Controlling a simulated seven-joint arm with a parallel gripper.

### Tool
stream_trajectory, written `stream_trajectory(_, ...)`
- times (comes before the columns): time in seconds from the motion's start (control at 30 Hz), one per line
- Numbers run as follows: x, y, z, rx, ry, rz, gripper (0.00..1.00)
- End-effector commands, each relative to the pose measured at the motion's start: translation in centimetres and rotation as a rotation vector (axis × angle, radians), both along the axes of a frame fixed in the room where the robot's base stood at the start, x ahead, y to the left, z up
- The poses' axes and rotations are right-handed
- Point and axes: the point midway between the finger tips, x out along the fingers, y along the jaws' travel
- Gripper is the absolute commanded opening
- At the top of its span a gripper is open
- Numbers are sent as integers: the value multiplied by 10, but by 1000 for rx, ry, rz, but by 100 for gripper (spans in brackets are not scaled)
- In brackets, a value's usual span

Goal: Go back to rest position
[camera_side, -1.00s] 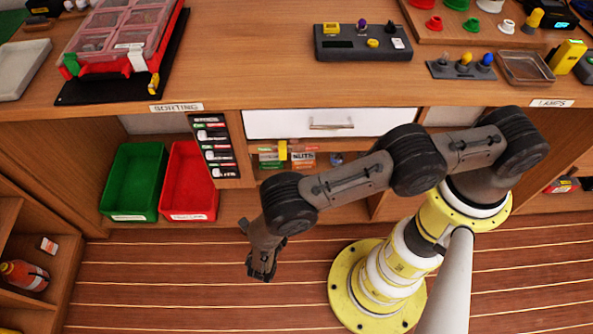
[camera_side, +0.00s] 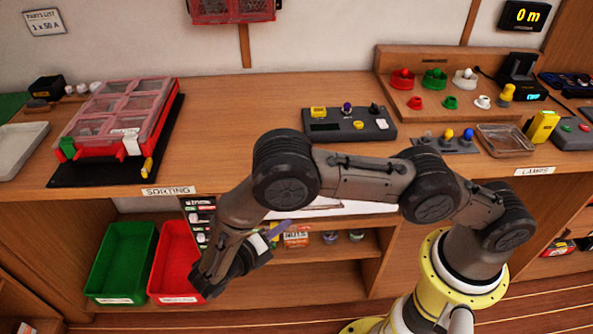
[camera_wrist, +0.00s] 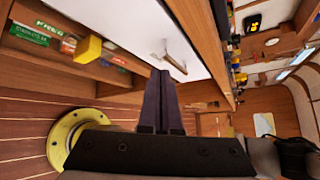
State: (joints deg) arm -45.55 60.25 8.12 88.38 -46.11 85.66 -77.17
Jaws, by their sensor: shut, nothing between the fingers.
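In the side view my arm hides much of that drawer. I cannot tell how far the fingers are from the bin or the drawer.
The workbench (camera_side: 245,110) carries a red sorting case (camera_side: 118,118), a grey button box (camera_side: 349,124) and a lamp panel (camera_side: 446,142). A green bin (camera_side: 122,262) stands left of the red one. A yellow block (camera_wrist: 88,48) shows by the shelf boxes in the wrist view.

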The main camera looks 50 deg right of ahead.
Motion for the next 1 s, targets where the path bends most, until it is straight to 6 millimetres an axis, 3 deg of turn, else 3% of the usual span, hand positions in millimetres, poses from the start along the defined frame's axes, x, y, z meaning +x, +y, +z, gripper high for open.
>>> stream_trajectory(0.03,2,-8,21,59,-64,-68,0)
stream_trajectory(0.1,1,-18,44,135,-152,-162,0)
stream_trajectory(0.27,-7,-43,94,296,-357,-388,0)
stream_trajectory(0.5,-34,-79,159,509,-674,-748,0)
stream_trajectory(0.7,-67,-106,203,662,-941,-1063,0)
stream_trajectory(1.0,-126,-131,247,866,-1327,-1560,0)
